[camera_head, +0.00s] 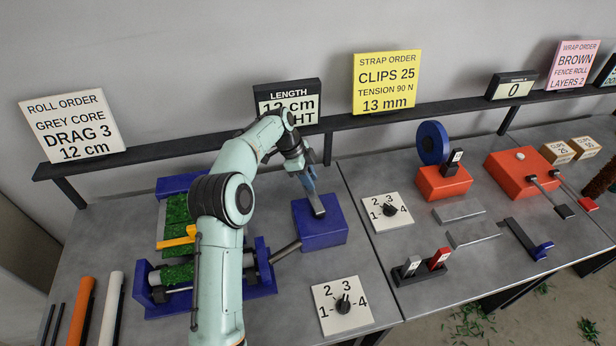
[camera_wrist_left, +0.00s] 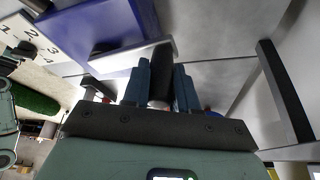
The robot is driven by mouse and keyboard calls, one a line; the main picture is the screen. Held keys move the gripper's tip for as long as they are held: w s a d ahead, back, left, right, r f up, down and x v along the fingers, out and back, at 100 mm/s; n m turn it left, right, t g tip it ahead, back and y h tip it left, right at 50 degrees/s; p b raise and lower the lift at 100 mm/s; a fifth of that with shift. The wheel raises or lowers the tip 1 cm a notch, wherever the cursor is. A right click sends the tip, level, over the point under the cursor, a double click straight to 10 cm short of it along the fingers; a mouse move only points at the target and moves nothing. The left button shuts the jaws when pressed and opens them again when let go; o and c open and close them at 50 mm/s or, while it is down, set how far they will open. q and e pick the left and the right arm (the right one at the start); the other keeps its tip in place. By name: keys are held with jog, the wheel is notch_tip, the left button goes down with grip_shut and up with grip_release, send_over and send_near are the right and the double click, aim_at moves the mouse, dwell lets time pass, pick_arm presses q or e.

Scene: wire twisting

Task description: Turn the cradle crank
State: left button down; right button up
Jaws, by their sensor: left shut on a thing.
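The cradle (camera_head: 262,283) is a blue frame at the left of the bench with green matted strips in it, partly hidden behind my left arm. A grey shaft (camera_head: 286,251) runs from it to a blue box (camera_head: 331,235). A grey crank arm (camera_head: 318,206) stands on the box, and it also shows in the left wrist view (camera_wrist_left: 125,56). My left gripper (camera_head: 311,186) is above the box, shut on the crank's dark round handle (camera_wrist_left: 160,88), which sits between its two blue fingers. My right gripper is not in view.
Two white dial plates (camera_head: 386,212) (camera_head: 342,305) flank the box on the right and front. Orange (camera_head: 81,310) and white (camera_head: 111,307) rods lie at the left. Order signs (camera_head: 387,82) stand on a dark rail behind.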

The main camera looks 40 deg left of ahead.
pick_arm(q)
jog(key=shift+d+f, duration=0.1)
jog(key=shift+d, duration=0.3)
jog(key=c, duration=1.1)
grip_release()
jog(key=shift+o, duration=1)
jog(key=shift+w, duration=0.1)
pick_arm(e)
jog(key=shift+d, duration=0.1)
pick_arm(q)
jog(key=shift+a, duration=0.1)
jog(key=shift+a+r, duration=0.15)
jog(key=shift+r, duration=0.2)
jog(key=p+v, duration=0.2)
jog(key=v, duration=1)
jog(key=shift+r+p, duration=0.3)
jog(key=shift+r, duration=0.05)
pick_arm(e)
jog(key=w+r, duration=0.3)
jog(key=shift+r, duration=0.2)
